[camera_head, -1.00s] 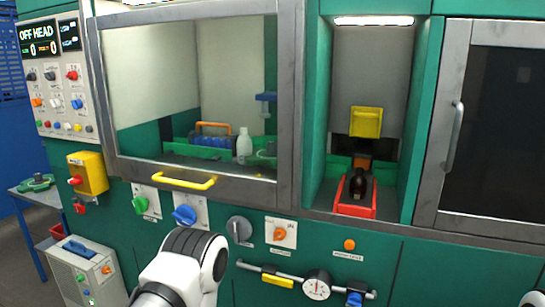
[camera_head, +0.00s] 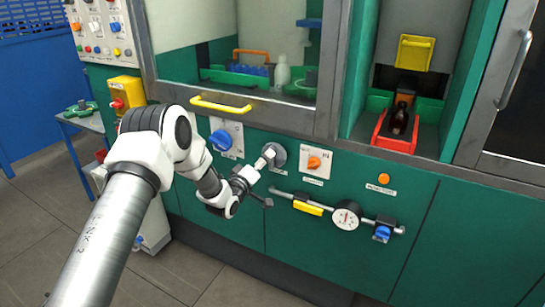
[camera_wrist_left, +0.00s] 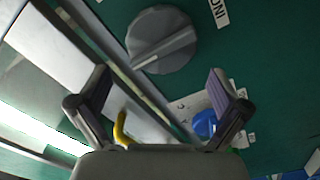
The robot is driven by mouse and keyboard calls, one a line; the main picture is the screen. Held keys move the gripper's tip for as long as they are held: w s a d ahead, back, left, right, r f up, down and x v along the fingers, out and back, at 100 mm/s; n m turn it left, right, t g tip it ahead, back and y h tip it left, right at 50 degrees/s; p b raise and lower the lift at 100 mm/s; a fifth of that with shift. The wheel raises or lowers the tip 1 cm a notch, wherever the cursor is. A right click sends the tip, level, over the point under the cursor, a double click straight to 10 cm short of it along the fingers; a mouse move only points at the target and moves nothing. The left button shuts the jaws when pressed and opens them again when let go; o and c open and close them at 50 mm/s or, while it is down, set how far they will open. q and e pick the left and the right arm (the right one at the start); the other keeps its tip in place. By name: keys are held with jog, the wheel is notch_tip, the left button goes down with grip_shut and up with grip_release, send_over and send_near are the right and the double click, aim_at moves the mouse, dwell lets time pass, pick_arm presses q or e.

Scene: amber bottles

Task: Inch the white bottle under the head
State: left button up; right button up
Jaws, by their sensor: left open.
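The white bottle (camera_head: 282,72) stands upright behind the window, left of and below a blue part (camera_head: 309,22) that may be the head. My left gripper (camera_head: 268,178) is open and empty in front of the panel, close to the round grey knob (camera_head: 279,157). In the left wrist view the knob (camera_wrist_left: 162,40) lies beyond my spread fingers (camera_wrist_left: 157,74), with a partly readable label starting "INC" beside it. The gripper partly covers the knob in the head view. I cannot tell whether a finger touches it. My right gripper is out of view.
A yellow handle (camera_head: 220,104) and a blue knob (camera_head: 221,140) are left of the grey knob. An orange knob (camera_head: 314,162) is to its right. A bar with a gauge (camera_head: 346,215) runs below. A red holder with an amber bottle (camera_head: 399,119) stands in the right bay.

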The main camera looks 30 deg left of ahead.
aim_at(280, 158)
pick_arm(q)
jog(key=w, duration=0.7)
jog(key=shift+d+f, duration=0.15)
jog(key=shift+s, duration=0.1)
jog(key=shift+c, duration=0.4)
jog(key=c, duration=0.8)
jog(key=shift+m, duration=0.3)
